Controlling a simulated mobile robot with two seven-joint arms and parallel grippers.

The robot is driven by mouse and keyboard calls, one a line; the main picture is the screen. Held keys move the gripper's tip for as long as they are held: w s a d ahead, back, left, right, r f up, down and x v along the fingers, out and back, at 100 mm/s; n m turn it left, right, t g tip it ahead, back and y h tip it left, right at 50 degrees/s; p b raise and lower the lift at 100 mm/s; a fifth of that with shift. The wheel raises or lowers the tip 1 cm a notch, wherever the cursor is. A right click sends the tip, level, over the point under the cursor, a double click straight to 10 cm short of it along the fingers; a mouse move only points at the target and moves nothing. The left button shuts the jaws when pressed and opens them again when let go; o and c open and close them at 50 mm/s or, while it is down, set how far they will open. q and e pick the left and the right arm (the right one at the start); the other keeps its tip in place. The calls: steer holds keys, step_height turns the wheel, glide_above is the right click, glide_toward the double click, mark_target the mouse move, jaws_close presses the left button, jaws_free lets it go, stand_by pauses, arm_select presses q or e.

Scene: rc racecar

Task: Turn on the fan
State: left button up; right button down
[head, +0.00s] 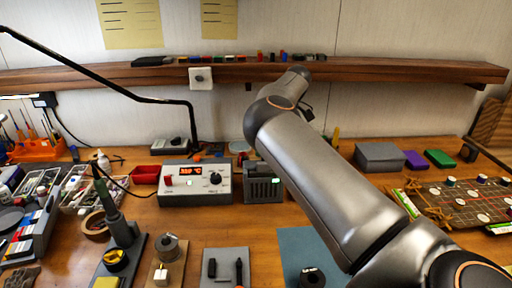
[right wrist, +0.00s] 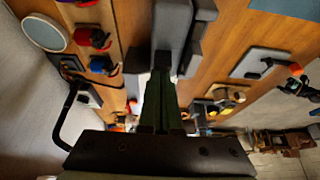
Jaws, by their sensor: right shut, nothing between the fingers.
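A dark grey box with a slatted front (head: 263,188) stands on the bench beside the soldering station; it looks like the fan, and a small pale green patch shows on it. I cannot tell whether it is running. My right arm reaches across the head view from the lower right and hides its own gripper there. In the right wrist view my right gripper (right wrist: 162,78) has its fingers together, with nothing between them. A dark grey object (right wrist: 172,30) lies past the fingertips; I cannot tell what it is or whether they touch. My left gripper is not in view.
The soldering station (head: 196,183) with a lit red display is left of the fan. Tools and trays crowd the left; a grey box (head: 380,157) stands right.

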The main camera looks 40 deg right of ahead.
steer(key=shift+s+d, duration=0.1)
steer(key=shift+d, duration=0.15)
steer(key=shift+r, duration=0.1)
steer(key=shift+a+r+p, duration=0.1)
steer(key=shift+r+p, duration=0.65)
